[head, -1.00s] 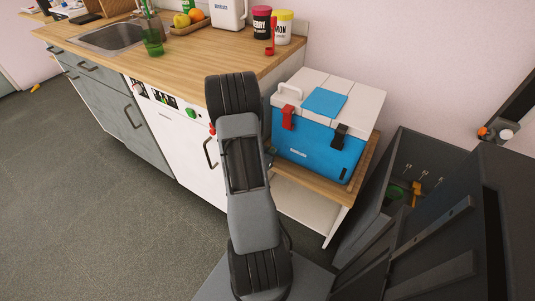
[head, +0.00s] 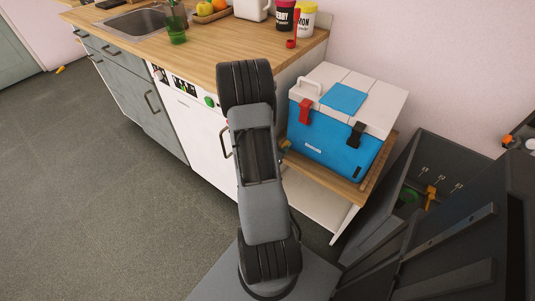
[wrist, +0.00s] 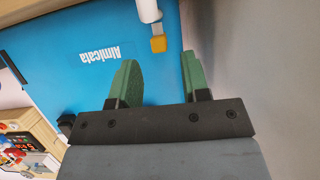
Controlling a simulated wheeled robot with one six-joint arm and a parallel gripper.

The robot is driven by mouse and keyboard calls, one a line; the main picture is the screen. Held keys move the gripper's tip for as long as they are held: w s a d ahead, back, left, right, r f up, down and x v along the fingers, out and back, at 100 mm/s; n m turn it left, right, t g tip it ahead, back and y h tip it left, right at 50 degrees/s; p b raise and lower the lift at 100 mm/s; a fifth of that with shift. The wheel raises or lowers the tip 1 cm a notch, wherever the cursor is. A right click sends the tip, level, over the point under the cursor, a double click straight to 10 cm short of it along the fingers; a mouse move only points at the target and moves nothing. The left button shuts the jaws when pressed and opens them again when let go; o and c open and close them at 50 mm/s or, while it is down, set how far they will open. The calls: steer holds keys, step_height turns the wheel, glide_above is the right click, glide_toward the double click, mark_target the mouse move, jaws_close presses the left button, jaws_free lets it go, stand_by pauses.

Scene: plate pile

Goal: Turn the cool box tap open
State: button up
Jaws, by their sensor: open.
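The cool box (head: 322,142) is blue with a white lid (head: 375,101) and sits on a low wooden stand to the right of my arm in the head view. In the wrist view its blue front (wrist: 95,35) carries upside-down white lettering. The tap shows at the top of the wrist view as a white spout (wrist: 148,10) with a small yellow-orange part (wrist: 158,44) at its end. My gripper (wrist: 159,58) is open and empty, its two green fingers apart. The yellow-orange part lies beyond the gap between the fingertips, apparently not touched.
The stand (head: 345,188) has a low shelf. A counter (head: 205,57) with sink and white appliance front (head: 195,125) stands to the left.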

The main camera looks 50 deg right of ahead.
steer(key=p+v, duration=0.6)
steer(key=v, duration=0.4)
steer(key=shift+a, duration=0.25)
steer(key=shift+r, duration=0.1)
